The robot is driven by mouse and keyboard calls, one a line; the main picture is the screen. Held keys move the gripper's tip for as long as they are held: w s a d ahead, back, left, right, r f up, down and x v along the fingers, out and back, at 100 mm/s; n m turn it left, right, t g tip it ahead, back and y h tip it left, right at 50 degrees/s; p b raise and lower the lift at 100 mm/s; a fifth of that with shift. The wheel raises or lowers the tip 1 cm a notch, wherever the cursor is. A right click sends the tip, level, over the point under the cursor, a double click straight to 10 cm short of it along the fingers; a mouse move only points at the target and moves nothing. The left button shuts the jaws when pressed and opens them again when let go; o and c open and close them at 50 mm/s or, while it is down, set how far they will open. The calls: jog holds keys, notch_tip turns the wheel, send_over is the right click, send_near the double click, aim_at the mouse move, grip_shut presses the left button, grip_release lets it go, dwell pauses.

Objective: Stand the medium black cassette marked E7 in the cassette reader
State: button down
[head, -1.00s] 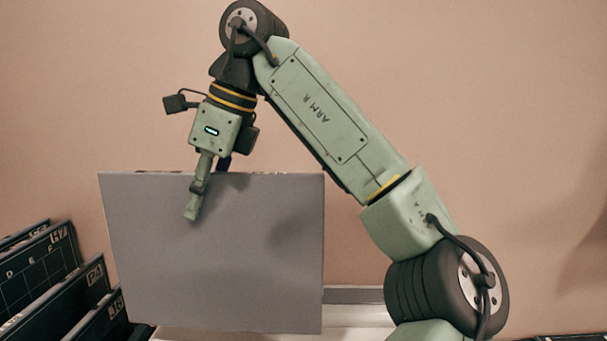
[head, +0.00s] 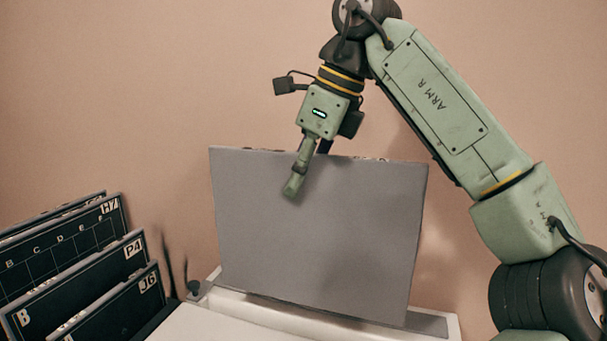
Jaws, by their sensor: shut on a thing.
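A large grey flat panel (head: 320,240), the cassette, hangs upright from my gripper (head: 300,180). My gripper is shut on its top edge, with one finger in front of the grey face and the other mostly hidden behind. The visible face shows no E7 marking, so I cannot read its label. Its lower edge is over a white unit (head: 215,318), which may be the cassette reader. The panel's lower edge lies close to the unit's top; I cannot tell whether it touches or sits in a slot.
At the left, black cassettes marked H7 (head: 72,240), P4 (head: 90,285) and J6 (head: 120,308) lean in a rack. A small dark knob with thin dark stalks (head: 185,275) is at the white unit's left end. A plain wall stands behind.

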aim_at(303, 273)
jog(key=shift+w+d+f, duration=0.15)
jog(key=shift+d+f, duration=0.15)
jog(key=shift+f, duration=2.3)
jog(key=shift+f, duration=0.1)
jog(key=shift+f+b, duration=3.85)
jog(key=shift+f, duration=1.8)
jog(key=c, duration=1.5)
grip_release()
jog(key=shift+c, duration=0.2)
jog(key=shift+f, duration=0.15)
